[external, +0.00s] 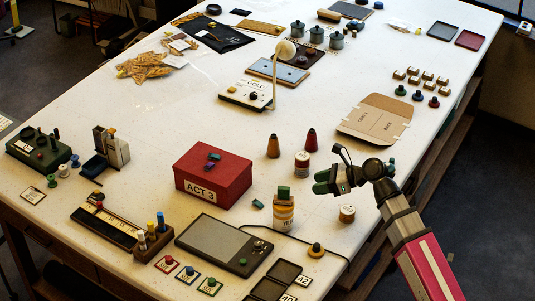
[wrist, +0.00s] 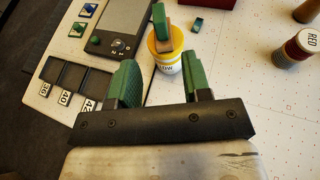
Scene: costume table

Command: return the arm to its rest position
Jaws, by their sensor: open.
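My gripper (external: 322,183) hangs above the right side of the white table (external: 215,125), with its green fingers pointing left. In the wrist view my gripper (wrist: 160,88) has its two green-padded fingers wide apart and nothing between them. A yellow-and-white jar (external: 283,216) stands to the left of and nearer than my gripper in the external view. My arm reaches in from the lower right.
A red ACT 3 box (external: 213,177) stands left of the jar. A grey tablet (external: 224,244) and dark trays (external: 276,281) lie in front.

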